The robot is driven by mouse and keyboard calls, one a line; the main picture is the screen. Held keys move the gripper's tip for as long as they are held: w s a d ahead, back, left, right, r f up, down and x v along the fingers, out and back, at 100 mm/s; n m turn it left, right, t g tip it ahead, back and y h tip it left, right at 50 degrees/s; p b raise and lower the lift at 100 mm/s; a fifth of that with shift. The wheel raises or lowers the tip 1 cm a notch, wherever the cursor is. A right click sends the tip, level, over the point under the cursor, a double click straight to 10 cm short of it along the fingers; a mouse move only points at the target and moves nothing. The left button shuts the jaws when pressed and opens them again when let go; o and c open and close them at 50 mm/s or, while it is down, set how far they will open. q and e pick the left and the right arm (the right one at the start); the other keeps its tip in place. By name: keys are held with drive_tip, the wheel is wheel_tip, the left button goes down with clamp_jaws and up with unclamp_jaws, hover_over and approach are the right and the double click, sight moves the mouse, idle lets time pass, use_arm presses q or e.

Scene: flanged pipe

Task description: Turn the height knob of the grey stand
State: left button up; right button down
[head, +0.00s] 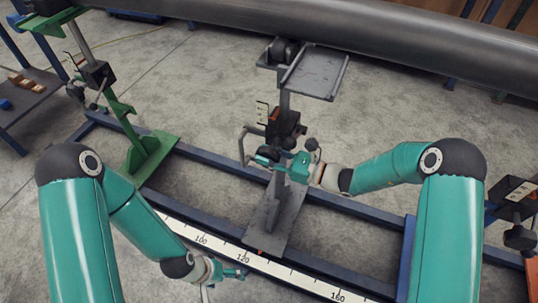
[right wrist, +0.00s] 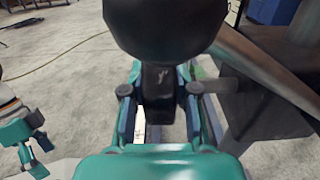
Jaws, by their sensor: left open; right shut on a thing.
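The grey stand (head: 284,100) stands mid-picture in the head view, its base across the blue rails and its flat top under the pipe. My right gripper (head: 272,157) is at its column, just below the black box (head: 284,124). The right wrist view shows the gripper's fingers (right wrist: 160,110) on both sides of the black neck of the height knob (right wrist: 165,25), whose large round end fills the top. The exact finger contact is partly hidden. My left gripper (head: 236,273) is open and empty, low over the scale; it also shows in the right wrist view (right wrist: 27,138).
The long grey pipe (head: 350,30) crosses the top. A green stand (head: 145,150) is at left, and another black clamp box (head: 515,195) is at far right. Blue rails (head: 350,211) and a white scale (head: 285,273) run below. Open concrete floor lies behind the stand.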

drive_tip(key=shift+a+r+g+h+p, duration=0.1)
drive_tip(key=shift+r+g+h+p, duration=0.55)
drive_tip(key=shift+p, duration=1.05)
drive_tip(key=shift+f+h+p, duration=0.4)
drive_tip(key=shift+f+h, duration=0.15)
drive_tip(key=shift+h, duration=0.1)
drive_tip(key=shift+f, duration=0.15)
drive_tip(key=c, duration=0.9)
unclamp_jaws()
drive_tip(key=shift+s+d+r, duration=0.15)
drive_tip(key=shift+d+r, duration=0.05)
drive_tip(key=shift+d, duration=0.35)
drive_tip(key=v, duration=1)
drive_tip(key=shift+s+d, duration=0.25)
drive_tip(key=shift+d, duration=0.05)
